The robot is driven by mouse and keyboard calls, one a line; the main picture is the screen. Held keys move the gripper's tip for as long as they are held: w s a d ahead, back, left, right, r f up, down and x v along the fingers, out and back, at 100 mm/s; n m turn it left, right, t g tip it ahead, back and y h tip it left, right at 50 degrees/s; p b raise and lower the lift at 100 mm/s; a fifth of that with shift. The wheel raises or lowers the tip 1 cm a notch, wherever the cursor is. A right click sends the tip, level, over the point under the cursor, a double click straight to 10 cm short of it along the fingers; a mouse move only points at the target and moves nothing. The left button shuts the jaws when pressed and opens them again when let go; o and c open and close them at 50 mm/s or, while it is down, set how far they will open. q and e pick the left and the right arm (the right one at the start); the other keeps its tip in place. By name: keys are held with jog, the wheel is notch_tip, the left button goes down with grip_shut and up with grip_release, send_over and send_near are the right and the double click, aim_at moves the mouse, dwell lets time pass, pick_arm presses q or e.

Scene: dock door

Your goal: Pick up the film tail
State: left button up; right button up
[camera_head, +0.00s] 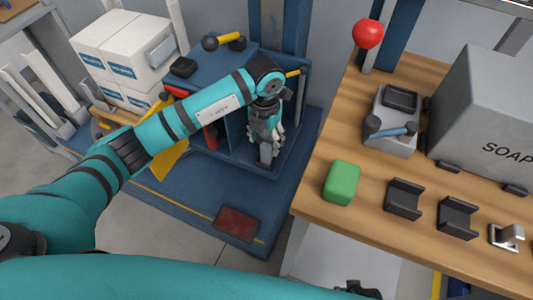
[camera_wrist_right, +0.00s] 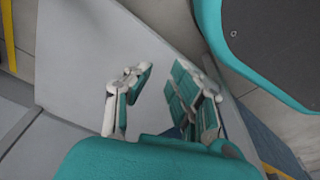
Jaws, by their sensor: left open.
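I cannot make out a film tail in either view. My left gripper (camera_head: 269,150) is open and points down in front of an open blue compartment (camera_head: 234,131) of the blue stand, in the head view. It hides part of the compartment's inside, and I see nothing between its fingers. My right gripper (camera_wrist_right: 160,88) is open and empty in the right wrist view, its two teal-padded fingers apart over a plain grey surface. Only a small dark piece of it may show at the bottom of the head view.
White boxes (camera_head: 120,45) are stacked at the back left. A wooden bench (camera_head: 330,210) on the right holds a green block (camera_head: 342,183), black brackets (camera_head: 404,199), a grey soap box (camera_head: 490,110) and a red ball knob (camera_head: 367,34). A dark red pad (camera_head: 237,222) lies on the blue base.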

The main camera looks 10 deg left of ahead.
aim_at(266, 154)
pick_arm(q)
jog(key=f, duration=0.5)
jog(key=shift+s+d, duration=0.15)
jog(key=shift+d, duration=0.05)
jog(key=shift+f, duration=0.15)
jog(key=c, duration=1)
pick_arm(e)
jog(key=shift+w+r, duration=0.55)
jog(key=shift+r, duration=0.2)
jog(key=shift+a, duration=0.1)
